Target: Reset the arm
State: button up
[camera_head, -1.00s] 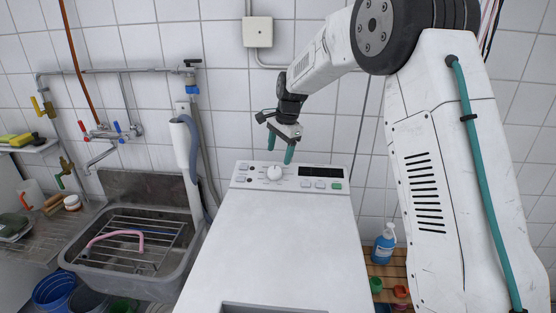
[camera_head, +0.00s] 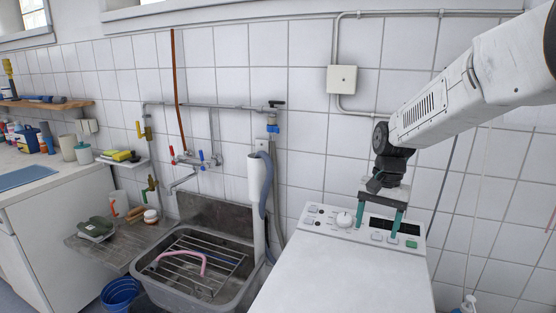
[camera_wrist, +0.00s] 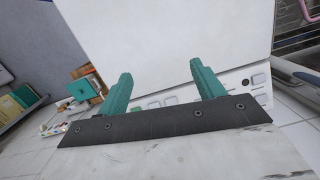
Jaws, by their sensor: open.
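My gripper (camera_head: 379,219) has two green fingers and hangs in front of the control panel of a white washing machine (camera_head: 340,275) in the head view. The fingers are apart with nothing between them. In the wrist view my gripper (camera_wrist: 158,82) shows both fingers spread, with the white machine top (camera_wrist: 165,40) and a row of panel buttons beyond them. The panel has a round white knob (camera_head: 345,218), a dark display and a green button (camera_head: 411,244). I cannot tell whether the fingertips touch the panel.
A sink (camera_head: 190,291) with a wire rack and pink hose stands left of the machine. A counter (camera_head: 60,184) with bottles and cups is farther left.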

jog(key=s+d+r+n+t, duration=0.1)
jog(key=s+r+n, duration=0.2)
jog(key=s, duration=1.3)
jog(key=s+r+n+t+h, duration=0.1)
jog(key=s+r+n, duration=0.1)
jog(key=s, duration=1.3)
jog(key=shift+s+d+r+n, duration=0.35)
jog(key=shift+d+r+n, duration=0.05)
jog(key=shift+r, duration=0.45)
